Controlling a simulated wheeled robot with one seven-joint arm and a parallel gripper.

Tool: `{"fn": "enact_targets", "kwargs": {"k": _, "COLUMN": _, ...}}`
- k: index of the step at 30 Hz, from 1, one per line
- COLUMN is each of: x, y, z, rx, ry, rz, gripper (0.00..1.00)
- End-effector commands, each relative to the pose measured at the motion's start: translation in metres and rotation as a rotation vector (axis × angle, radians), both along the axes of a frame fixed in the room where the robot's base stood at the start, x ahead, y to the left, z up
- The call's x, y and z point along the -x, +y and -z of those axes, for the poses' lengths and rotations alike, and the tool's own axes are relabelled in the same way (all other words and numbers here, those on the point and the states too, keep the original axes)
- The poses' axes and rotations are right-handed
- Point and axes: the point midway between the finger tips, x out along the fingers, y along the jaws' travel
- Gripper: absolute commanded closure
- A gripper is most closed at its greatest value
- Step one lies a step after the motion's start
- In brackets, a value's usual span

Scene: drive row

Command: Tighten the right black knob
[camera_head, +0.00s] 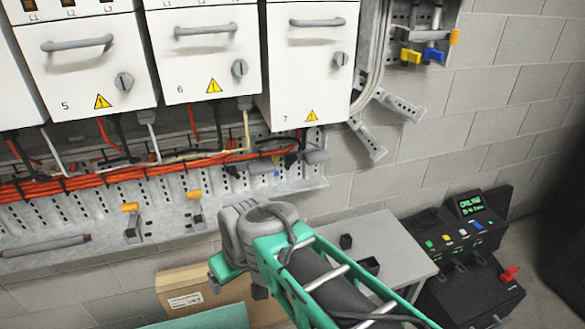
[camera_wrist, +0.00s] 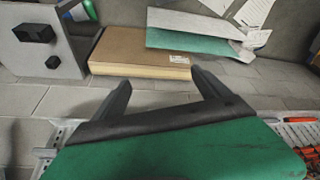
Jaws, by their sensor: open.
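No part is clearly marked as the right black knob. Dark grey rotary knobs sit on the white cabinet doors: one on door 5 (camera_head: 124,82), one on door 6 (camera_head: 240,68) and one on door 7 (camera_head: 340,58). Two small black parts, a cube (camera_head: 346,241) and a block (camera_head: 370,264), are on the grey table; they also show at upper left in the wrist view. My gripper (camera_wrist: 159,76) is open, its two dark fingers apart with nothing between them. In the head view its fingertips are hard to make out, below the cable tray and away from the door knobs.
A perforated cable tray (camera_head: 90,215) with orange cables runs under the cabinets. A cardboard box (camera_head: 180,285) lies below my wrist. The grey table (camera_head: 400,262) stands beside a black console (camera_head: 465,290) with coloured buttons and a red knob (camera_head: 509,273). Bare block wall is at right.

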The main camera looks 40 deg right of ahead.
Motion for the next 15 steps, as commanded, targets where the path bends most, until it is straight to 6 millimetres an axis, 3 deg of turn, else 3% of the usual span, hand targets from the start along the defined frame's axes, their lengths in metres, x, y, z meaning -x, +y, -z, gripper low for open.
{"fn": "enact_targets", "kwargs": {"k": 1, "x": -0.027, "y": -0.014, "z": 0.027, "rx": 0.014, "ry": -0.074, "rz": -0.036, "gripper": 0.19}}
{"fn": "enact_targets", "kwargs": {"k": 3, "x": -0.080, "y": -0.043, "z": 0.043, "rx": 0.069, "ry": -0.247, "rz": -0.130, "gripper": 0.25}}
{"fn": "enact_targets", "kwargs": {"k": 5, "x": -0.125, "y": -0.080, "z": 0.049, "rx": 0.154, "ry": -0.421, "rz": -0.203, "gripper": 0.27}}
{"fn": "enact_targets", "kwargs": {"k": 7, "x": -0.165, "y": -0.133, "z": 0.047, "rx": 0.295, "ry": -0.621, "rz": -0.255, "gripper": 0.27}}
{"fn": "enact_targets", "kwargs": {"k": 9, "x": -0.185, "y": -0.190, "z": 0.037, "rx": 0.463, "ry": -0.786, "rz": -0.268, "gripper": 0.27}}
{"fn": "enact_targets", "kwargs": {"k": 12, "x": -0.187, "y": -0.257, "z": 0.019, "rx": 0.683, "ry": -0.935, "rz": -0.243, "gripper": 0.27}}
{"fn": "enact_targets", "kwargs": {"k": 15, "x": -0.181, "y": -0.293, "z": 0.003, "rx": 0.814, "ry": -1.000, "rz": -0.216, "gripper": 0.27}}
